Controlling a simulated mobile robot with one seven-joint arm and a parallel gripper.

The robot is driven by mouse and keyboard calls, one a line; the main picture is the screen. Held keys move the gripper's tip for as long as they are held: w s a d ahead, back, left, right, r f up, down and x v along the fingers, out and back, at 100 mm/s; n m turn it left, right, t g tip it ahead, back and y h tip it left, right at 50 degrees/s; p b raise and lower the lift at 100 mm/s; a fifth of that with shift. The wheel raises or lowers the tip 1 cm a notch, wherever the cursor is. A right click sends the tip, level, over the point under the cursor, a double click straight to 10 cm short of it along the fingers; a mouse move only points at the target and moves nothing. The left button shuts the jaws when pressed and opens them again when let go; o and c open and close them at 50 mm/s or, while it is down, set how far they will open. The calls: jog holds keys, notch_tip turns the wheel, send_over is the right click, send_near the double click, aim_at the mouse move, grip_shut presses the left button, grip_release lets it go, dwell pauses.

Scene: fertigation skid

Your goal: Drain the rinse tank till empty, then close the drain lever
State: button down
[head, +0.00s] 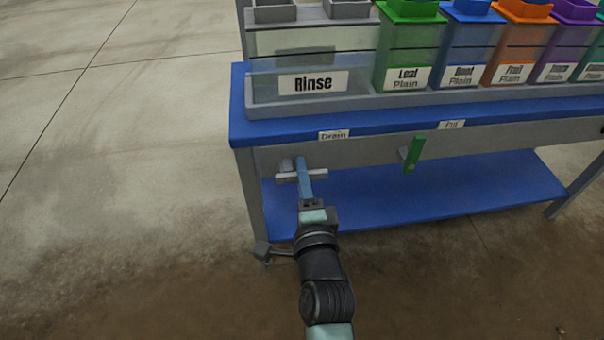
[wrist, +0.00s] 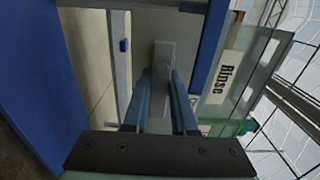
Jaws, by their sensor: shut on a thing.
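The clear rinse tank (head: 320,104), labelled "Rinse", stands at the left end of the blue bench; its water level is hard to read. The drain lever (head: 318,174) is a light grey bar below the "Drain" label (head: 334,135), lying about level across the picture. My gripper (head: 302,170) reaches it from the front, and its blue fingers are shut on it, hiding its middle. In the wrist view, the grey lever (wrist: 164,55) sits between the two blue fingers (wrist: 161,90).
A green lever (head: 413,152) hangs right of the drain lever, below the "Fill" label (head: 451,125). Several coloured tanks (head: 407,60) line the bench to the right. A blue lower shelf (head: 430,190) lies under the bench. The floor at left is clear.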

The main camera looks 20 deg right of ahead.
aim_at(286, 153)
dwell(0.9)
jog(key=n, duration=0.2)
jog(key=r+n+p, duration=0.1)
jog(key=n, duration=0.1)
jog(key=shift+a+n, duration=0.15)
jog(key=shift+n, duration=0.25)
jog(key=n, duration=0.1)
jog(key=n+p, duration=0.1)
jog(key=n, duration=0.2)
jog(key=shift+w+a+r+n, duration=0.1)
jog(key=shift+a+r+n, duration=0.2)
jog(key=shift+r, duration=0.1)
jog(key=n, duration=0.1)
jog(key=n+p, duration=0.1)
jog(key=n, duration=0.1)
jog(key=n+p, duration=0.1)
jog(key=n, duration=0.1)
jog(key=shift+w+a+r, duration=0.1)
jog(key=shift+a+r, duration=0.15)
jog(key=shift+a, duration=0.1)
jog(key=shift+w+a+n+p, duration=0.15)
jog(key=shift+n+p, duration=0.25)
jog(key=shift+n, duration=0.5)
jog(key=shift+s+a+n+p, duration=0.15)
jog(key=shift+n+p, duration=0.2)
jog(key=shift+n, duration=0.55)
jog(key=shift+w, duration=0.1)
jog(key=c, duration=0.7)
grip_release()
